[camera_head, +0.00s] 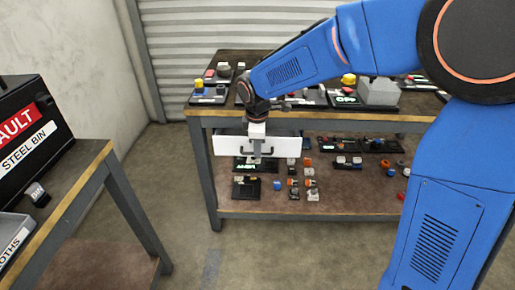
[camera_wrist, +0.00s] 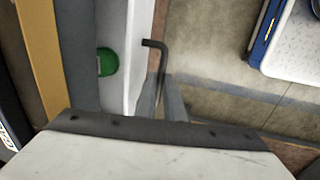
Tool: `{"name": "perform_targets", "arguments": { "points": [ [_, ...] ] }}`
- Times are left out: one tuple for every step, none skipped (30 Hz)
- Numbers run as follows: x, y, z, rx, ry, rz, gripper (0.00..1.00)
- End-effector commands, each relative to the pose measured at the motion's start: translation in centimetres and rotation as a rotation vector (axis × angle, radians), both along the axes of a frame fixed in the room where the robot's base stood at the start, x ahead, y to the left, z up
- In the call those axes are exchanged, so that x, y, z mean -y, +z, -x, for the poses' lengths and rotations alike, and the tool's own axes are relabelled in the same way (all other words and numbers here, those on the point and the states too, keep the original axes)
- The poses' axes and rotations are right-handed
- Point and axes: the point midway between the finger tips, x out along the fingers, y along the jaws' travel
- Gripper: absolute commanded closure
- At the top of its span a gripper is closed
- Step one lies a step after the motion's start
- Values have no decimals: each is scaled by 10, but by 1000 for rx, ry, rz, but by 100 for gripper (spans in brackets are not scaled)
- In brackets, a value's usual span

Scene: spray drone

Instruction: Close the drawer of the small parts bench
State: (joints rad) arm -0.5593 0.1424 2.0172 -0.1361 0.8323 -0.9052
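The small parts bench (camera_head: 215,123) stands ahead with its drawer pulled out. The drawer's white front (camera_head: 222,146) sticks out below the bench top. In the wrist view the drawer front (camera_wrist: 139,45) runs down the picture, with the grey drawer inside to its left. The dark bent drawer handle (camera_wrist: 160,62) projects from that front. My gripper (camera_head: 257,150) is at the middle of the drawer front. In the wrist view its grey fingers (camera_wrist: 163,98) sit on both sides of the handle bar and look shut on it. The fingertips' contact is partly hidden.
A round green thing (camera_wrist: 107,62) lies in the drawer. The bench top and lower shelf (camera_head: 350,205) carry several small parts. A side table (camera_head: 75,195) with a black steel bin (camera_head: 25,130) stands at left. Floor between them is clear.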

Motion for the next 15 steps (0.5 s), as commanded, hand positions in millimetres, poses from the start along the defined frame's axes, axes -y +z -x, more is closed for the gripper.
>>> {"name": "perform_targets", "arguments": {
  "points": [
    [0, 0, 0, 0, 0, 0, 100],
    [0, 0, 0, 0, 0, 0, 100],
    [0, 0, 0, 0, 0, 0, 100],
    [0, 0, 0, 0, 0, 0, 100],
    [0, 0, 0, 0, 0, 0, 100],
    [0, 0, -2, 0, 0, 0, 100],
    [0, 0, -3, 0, 0, 0, 100],
    [0, 0, -6, 0, 0, 0, 100],
    [0, 0, -9, 0, 0, 1, 100],
    [0, -1, -13, 0, 0, 1, 100],
    [0, 0, -17, 0, 0, 0, 100],
    [0, 0, -23, 1, -1, 0, 100],
    [1, 0, -28, 1, -1, 0, 100],
    [1, 0, -32, 1, -2, 0, 100],
    [1, 0, -37, 1, -1, 0, 100]
  ]
}}
